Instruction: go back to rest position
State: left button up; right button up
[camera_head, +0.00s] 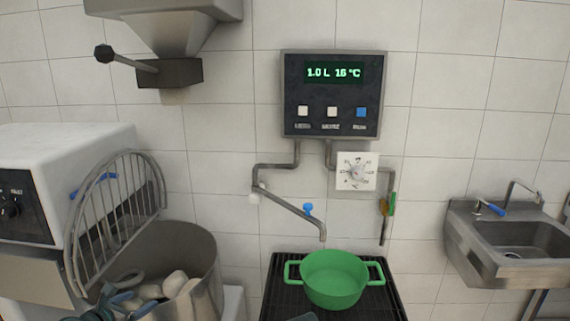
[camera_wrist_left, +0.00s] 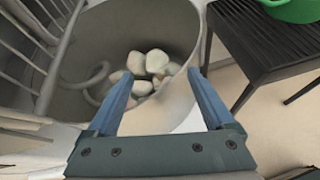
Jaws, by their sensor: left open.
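My left gripper (camera_head: 135,301) is low at the left of the head view, at the mixer bowl (camera_head: 205,262). In the left wrist view my left gripper (camera_wrist_left: 160,90) has its two blue fingers spread wide, with nothing held between them. Beyond the fingers, pale lumps (camera_wrist_left: 148,66) lie inside the bowl (camera_wrist_left: 105,35). I cannot tell whether the fingers touch the bowl rim.
The mixer (camera_head: 75,165) with its wire guard (camera_head: 112,205) is at the left. A green pot (camera_head: 333,283) stands on a dark slatted stand (camera_head: 283,300) below a tap (camera_head: 308,210). A sink (camera_head: 480,255) is at the right. Floor (camera_wrist_left: 245,130) shows beside the bowl.

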pick_arm(q)
jog(key=s+d+f+m+g+h, duration=0.15)
jog(key=d+f+m+g, duration=0.25)
jog(key=d+m, duration=0.65)
jog(key=s+d+f+m+g+h, duration=0.1)
jog(key=s+d+f+m+g, duration=0.3)
jog(key=d+m, duration=0.7)
jog(key=s+d+f+m+g+y, duration=0.4)
jog(key=s+d+m+g+y, duration=0.15)
jog(key=s+d+m, duration=0.6)
notch_tip(320, 180, up, 14)
jog(key=w+m+p, duration=0.1)
jog(key=m+p, duration=0.2)
jog(key=p, duration=1)
jog(key=shift+d+f+t+p, duration=0.15)
jog(key=shift+d+t+p, duration=0.2)
jog(key=shift+d+t, duration=0.1)
jog(key=shift+a, duration=0.15)
